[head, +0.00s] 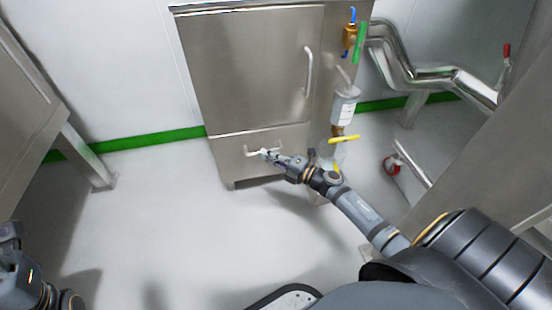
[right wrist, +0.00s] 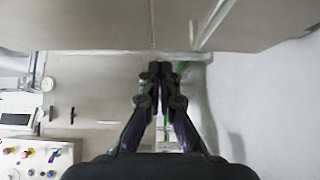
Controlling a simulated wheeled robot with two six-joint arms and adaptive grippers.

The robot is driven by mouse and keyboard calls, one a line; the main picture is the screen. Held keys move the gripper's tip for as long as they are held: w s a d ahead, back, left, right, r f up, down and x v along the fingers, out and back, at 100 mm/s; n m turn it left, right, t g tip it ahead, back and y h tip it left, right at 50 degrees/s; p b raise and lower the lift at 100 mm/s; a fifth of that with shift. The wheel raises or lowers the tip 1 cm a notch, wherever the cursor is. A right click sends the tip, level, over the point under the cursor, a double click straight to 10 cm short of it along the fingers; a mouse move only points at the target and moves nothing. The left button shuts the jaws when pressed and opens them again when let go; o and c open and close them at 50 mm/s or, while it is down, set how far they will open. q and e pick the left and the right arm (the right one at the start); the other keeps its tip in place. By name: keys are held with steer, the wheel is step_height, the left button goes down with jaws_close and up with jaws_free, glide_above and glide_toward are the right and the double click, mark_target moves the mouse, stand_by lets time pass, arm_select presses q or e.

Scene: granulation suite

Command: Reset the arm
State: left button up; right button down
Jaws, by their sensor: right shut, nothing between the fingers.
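My right arm reaches in from the lower right in the head view. Its gripper (head: 268,155) is in front of the lower panel of a steel cabinet (head: 250,70), close to a small bar handle (head: 249,153). I cannot tell whether it touches the handle. In the right wrist view the two dark fingers of the right gripper (right wrist: 161,70) meet at their tips, with nothing between them. Part of my left arm shows at the lower left corner of the head view; its gripper is not seen.
The cabinet door has a vertical handle (head: 308,72). To its right are a yellow-handled valve (head: 343,139), a white-labelled canister (head: 345,104) and bent steel pipes (head: 435,77). A steel table leg (head: 88,158) stands at left. The pale floor (head: 150,220) in front is clear.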

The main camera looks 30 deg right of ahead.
steer(key=shift+p+v, duration=0.3)
steer(key=shift+v, duration=1.4)
steer(key=shift+a+r, duration=0.1)
